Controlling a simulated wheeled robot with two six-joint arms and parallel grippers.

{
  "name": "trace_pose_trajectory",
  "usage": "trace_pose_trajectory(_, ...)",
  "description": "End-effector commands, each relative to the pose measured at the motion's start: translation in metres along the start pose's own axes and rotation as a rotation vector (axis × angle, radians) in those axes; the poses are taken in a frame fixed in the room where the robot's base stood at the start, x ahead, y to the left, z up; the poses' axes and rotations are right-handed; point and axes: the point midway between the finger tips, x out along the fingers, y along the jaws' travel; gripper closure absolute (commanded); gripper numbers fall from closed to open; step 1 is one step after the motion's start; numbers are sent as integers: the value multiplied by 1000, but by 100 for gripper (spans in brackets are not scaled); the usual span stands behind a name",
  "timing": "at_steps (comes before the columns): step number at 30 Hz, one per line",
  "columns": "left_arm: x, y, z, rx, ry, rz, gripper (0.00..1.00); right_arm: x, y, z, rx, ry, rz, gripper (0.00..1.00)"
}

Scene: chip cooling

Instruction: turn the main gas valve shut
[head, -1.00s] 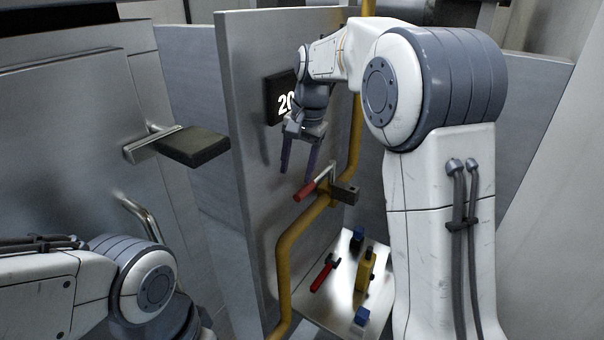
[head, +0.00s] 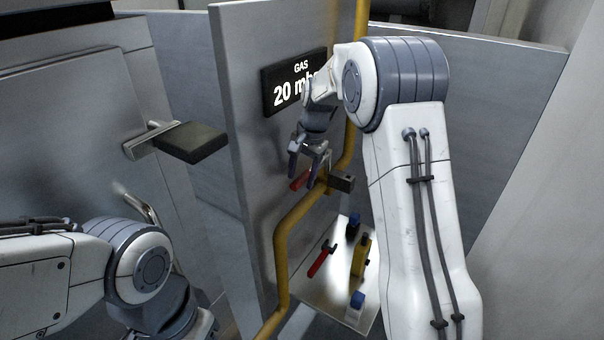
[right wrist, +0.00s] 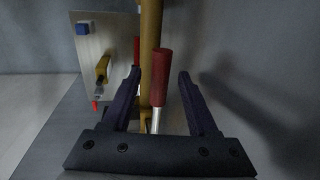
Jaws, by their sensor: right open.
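The main gas valve has a red-gripped lever (head: 298,182) with a metal shank, and a dark block (head: 341,182) at its right on the yellow pipe (head: 287,245). My right gripper (head: 304,172) is open, pointing down at the lever and partly covering it in the head view. In the right wrist view the red grip (right wrist: 161,75) shows between the two spread fingers of the right gripper (right wrist: 159,85), with gaps on both sides. The lever slants across the pipe in the head view. My left arm shows at lower left, but its gripper is out of view.
A dark gas display (head: 283,98) on the upright panel reads "GAS 20" and is partly covered by my arm. A light tray (head: 318,300) below the valve holds a red-handled tool (head: 318,264), a yellow item (head: 361,256) and blue-topped items. A dark-padded bracket (head: 190,143) juts out at left.

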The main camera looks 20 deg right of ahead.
Motion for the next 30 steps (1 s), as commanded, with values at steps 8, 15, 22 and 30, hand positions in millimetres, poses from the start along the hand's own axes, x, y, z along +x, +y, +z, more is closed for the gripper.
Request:
trace_pose_trajectory(8,0,0,0,0,0,0,50,1,0,0,-1,0,0,48)
trace_pose_trajectory(15,0,0,0,0,0,0,50,1,-1,0,-1,0,-1,100)
trace_pose_trajectory(22,0,0,0,0,0,0,50,0,-1,0,-1,1,-1,100)
trace_pose_trajectory(30,0,0,0,0,0,0,50,0,-1,0,-1,1,-2,100)
